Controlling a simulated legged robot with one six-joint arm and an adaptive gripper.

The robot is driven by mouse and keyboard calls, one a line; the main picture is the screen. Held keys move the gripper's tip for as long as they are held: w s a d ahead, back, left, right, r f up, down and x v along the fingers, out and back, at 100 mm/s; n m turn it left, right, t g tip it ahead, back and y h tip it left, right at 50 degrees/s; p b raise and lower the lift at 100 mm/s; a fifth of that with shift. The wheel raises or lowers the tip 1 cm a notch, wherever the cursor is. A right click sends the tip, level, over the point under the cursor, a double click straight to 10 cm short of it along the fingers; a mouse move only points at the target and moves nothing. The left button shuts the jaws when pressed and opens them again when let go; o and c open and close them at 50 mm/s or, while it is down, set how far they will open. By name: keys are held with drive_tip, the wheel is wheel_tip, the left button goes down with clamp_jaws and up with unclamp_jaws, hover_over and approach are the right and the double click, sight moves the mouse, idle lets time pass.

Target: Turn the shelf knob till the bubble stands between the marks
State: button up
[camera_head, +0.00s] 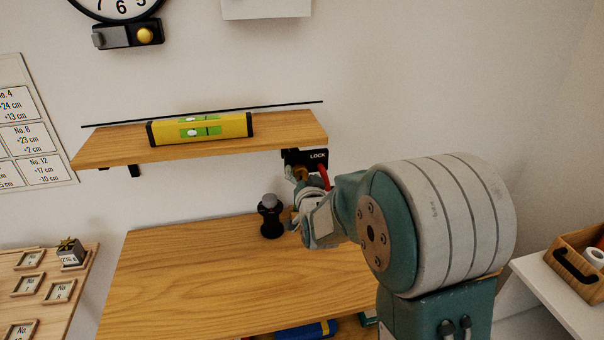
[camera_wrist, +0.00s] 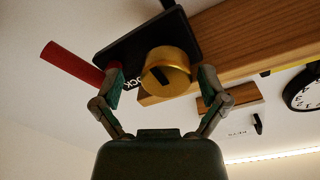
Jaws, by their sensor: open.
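The wooden shelf (camera_head: 110,149) on the wall carries a yellow spirit level (camera_head: 235,127). The pale bubble (camera_head: 190,132) in its green front vial sits left of the dark marks. The brass knob (camera_wrist: 166,72), with a dark slot on its face, sits on a black bracket under the shelf's right end; it is partly hidden in the head view. My gripper (camera_wrist: 162,76) is open, with one finger on each side of the knob. Whether either finger touches it, I cannot tell.
A red lever (camera_wrist: 72,62) sticks out of the black LOCK bracket (camera_head: 318,157), close to my left-hand finger in the wrist view. Below are a wooden table (camera_head: 180,270) and a black post with a grey top (camera_head: 270,218). A clock (camera_head: 115,5) hangs above.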

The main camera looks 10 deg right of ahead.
drive_tip(key=shift+w, duration=0.25)
drive_tip(key=shift+a, duration=0.45)
drive_tip(key=c, duration=0.5)
drive_tip(key=shift+d, duration=0.15)
drive_tip(key=c, duration=0.6)
drive_tip(key=shift+c, duration=0.2)
